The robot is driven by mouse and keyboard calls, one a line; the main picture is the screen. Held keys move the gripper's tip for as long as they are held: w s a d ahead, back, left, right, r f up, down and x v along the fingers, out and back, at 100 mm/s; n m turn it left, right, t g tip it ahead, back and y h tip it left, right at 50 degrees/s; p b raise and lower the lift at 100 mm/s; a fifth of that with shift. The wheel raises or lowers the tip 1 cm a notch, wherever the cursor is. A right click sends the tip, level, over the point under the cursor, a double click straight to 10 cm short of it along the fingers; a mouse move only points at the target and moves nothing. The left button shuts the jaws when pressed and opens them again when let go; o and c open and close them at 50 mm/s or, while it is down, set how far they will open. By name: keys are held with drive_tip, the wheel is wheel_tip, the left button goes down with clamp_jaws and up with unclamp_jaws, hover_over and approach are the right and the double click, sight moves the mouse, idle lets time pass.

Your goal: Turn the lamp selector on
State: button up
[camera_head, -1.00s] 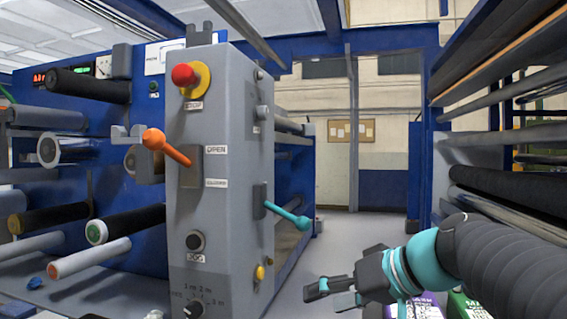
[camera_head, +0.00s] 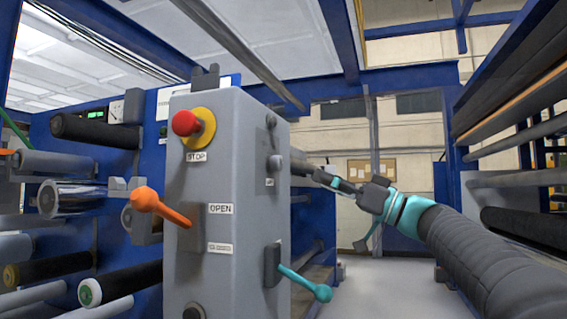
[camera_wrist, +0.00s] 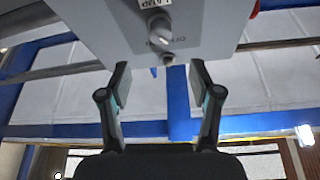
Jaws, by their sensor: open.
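The lamp selector (camera_head: 275,163) is a small grey knob on the right side face of the grey control cabinet (camera_head: 215,270). In the wrist view the selector (camera_wrist: 160,29) is at the top centre, with a white label and small lettering beside it. I cannot tell which position it points to. My gripper (camera_head: 322,179) is to the right of the cabinet, pointing left toward that face. In the wrist view its two fingers (camera_wrist: 160,80) are spread and empty, with the selector beyond the tips and apart from them.
A small round fitting (camera_head: 271,121) sits above the selector. A teal lever (camera_head: 304,284) sticks out below it. The cabinet front has a red stop button (camera_head: 186,123) and an orange lever (camera_head: 160,207). Rollers (camera_head: 525,232) stand at the right.

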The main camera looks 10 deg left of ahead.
sight(282, 163)
drive_tip(key=p+x, duration=0.2)
drive_tip(key=x, duration=0.8)
drive_tip(key=shift+a+r+p, duration=0.1)
drive_tip(key=shift+a+p, duration=0.15)
drive_tip(key=shift+p, duration=0.05)
drive_tip(key=c, duration=1.1)
